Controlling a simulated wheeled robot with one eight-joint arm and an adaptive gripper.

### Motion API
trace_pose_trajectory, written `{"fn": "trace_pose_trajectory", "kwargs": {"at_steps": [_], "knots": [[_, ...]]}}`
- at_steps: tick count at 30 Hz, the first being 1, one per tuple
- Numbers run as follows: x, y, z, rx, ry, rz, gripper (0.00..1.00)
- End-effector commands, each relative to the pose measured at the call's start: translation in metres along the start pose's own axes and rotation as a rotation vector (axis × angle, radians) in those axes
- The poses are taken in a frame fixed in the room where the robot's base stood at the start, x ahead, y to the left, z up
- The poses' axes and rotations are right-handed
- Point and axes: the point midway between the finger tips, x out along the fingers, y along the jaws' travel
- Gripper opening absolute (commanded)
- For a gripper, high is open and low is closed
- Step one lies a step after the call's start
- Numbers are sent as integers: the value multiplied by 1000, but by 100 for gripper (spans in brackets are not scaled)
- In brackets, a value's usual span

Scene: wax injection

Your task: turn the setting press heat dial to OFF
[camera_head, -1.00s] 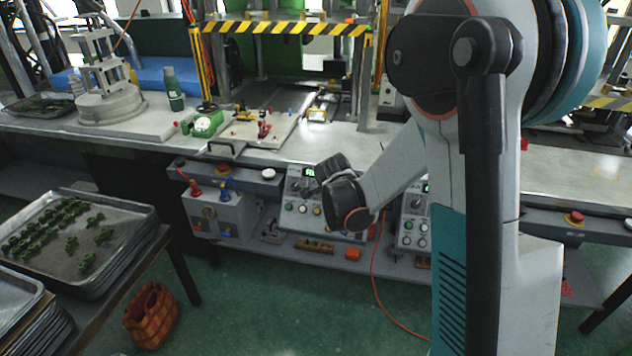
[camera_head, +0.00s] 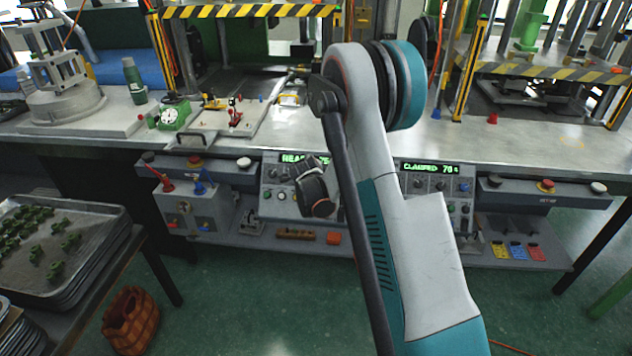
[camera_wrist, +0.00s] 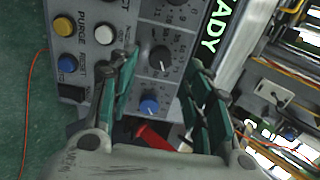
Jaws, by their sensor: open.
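In the head view, a left control panel (camera_head: 273,190) has a lit green display starting "REA" and a right control panel (camera_head: 436,188) shows "CLAMPED" with a number. Both carry small knobs; I cannot read which one is the heat dial. My gripper (camera_wrist: 165,66) is open in the wrist view, its teal fingers in front of the "READY" panel. A black dial (camera_wrist: 160,59) and a blue dial (camera_wrist: 149,106) show between the fingers, with nothing visibly gripped. In the head view, my dark wrist covers part of the left panel and hides the fingertips.
A yellow button (camera_wrist: 64,27), a white button (camera_wrist: 105,34) and a blue button (camera_wrist: 68,64) are beside the dials. A red part (camera_wrist: 152,137) shows low between the fingers. A grey box with red and blue levers (camera_head: 190,211) stands left of the panels.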

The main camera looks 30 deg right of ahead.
Motion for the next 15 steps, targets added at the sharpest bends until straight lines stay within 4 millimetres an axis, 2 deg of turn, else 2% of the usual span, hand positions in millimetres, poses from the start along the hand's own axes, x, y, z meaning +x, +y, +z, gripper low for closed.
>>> {"fn": "trace_pose_trajectory", "kwargs": {"at_steps": [1, 6, 15], "knots": [[12, 2, 0, 1, 1, 0, 45], [35, 1, -1, -1, 1, -1, 45], [47, 0, 0, 0, 0, -1, 45]]}}
